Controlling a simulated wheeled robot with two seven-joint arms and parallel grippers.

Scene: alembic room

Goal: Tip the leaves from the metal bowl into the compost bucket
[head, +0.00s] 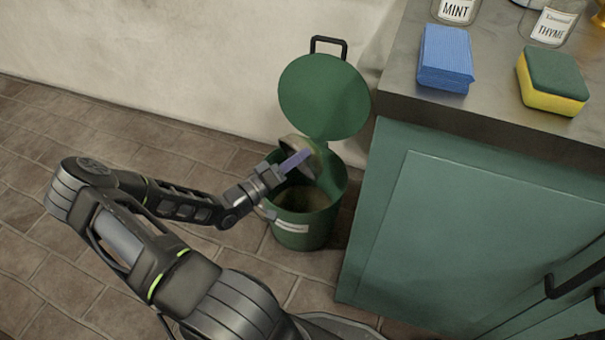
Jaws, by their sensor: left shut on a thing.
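The green compost bucket (293,230) stands on the tiled floor beside the cabinet, with its round lid (322,95) raised open at the back. My left gripper (293,163) is shut on the metal bowl (316,154) and holds it over the bucket's opening. The bowl is tilted steeply, nearly on its side. The gripper hides part of the bowl, and I cannot make out leaves in it. The inside of the bucket shows brownish low down, but I cannot tell what lies there. My right gripper is not in view.
A green cabinet (455,235) with a grey countertop (490,112) stands close to the bucket's right. A wall is behind; floor at left is clear.

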